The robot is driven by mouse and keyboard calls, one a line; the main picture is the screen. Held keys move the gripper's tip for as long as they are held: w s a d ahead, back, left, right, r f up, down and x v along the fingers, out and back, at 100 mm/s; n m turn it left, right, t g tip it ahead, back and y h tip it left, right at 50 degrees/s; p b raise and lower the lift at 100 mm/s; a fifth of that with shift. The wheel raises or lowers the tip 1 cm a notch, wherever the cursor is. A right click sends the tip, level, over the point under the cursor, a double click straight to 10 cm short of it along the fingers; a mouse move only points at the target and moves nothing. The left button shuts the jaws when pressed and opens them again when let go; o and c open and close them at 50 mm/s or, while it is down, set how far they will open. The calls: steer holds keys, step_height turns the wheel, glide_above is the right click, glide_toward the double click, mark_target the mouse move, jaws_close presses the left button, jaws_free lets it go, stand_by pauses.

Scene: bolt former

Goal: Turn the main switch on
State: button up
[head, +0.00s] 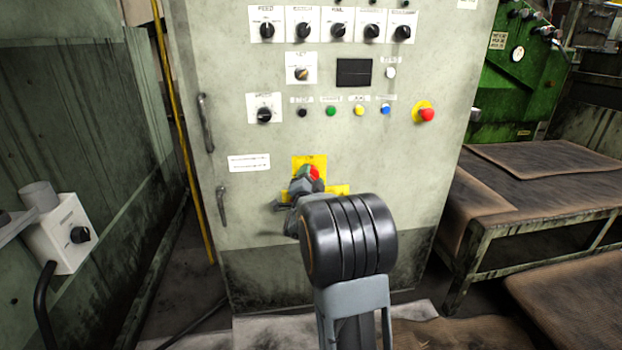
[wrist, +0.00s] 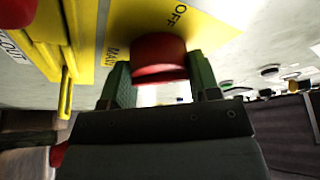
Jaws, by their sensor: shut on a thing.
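The main switch is a red knob (head: 314,172) on a yellow plate (head: 320,160) low on the front of the grey-green cabinet. In the wrist view the red knob (wrist: 160,58) sits between the two green fingers of my gripper (wrist: 162,90). The plate (wrist: 205,32) there shows "OFF" and part of "MAIN" lettering. My gripper (head: 303,178) is at the switch in the head view and is shut on the knob. The gripper and arm hide part of the knob and plate in the head view, and the knob's pointer position is not visible.
The cabinet (head: 240,200) carries several black selectors, coloured buttons and a red emergency stop (head: 427,114) on yellow above the switch. Door handles (head: 205,122) stand out at left. A yellow lockout piece (wrist: 66,95) hangs close beside the gripper. A brown-topped table (head: 540,165) stands right.

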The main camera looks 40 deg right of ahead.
steer(key=m+g, duration=0.1)
steer(key=m, duration=0.3)
steer(key=shift+g, duration=0.3)
steer(key=shift+m+g+y, duration=0.5)
steer(key=shift+m+g, duration=0.1)
steer(key=shift+m, duration=1.2)
steer(key=o, duration=0.9)
steer(key=shift+p+v, duration=1.8)
steer(key=shift+v, duration=5.15)
steer(key=shift+d+r, duration=0.1)
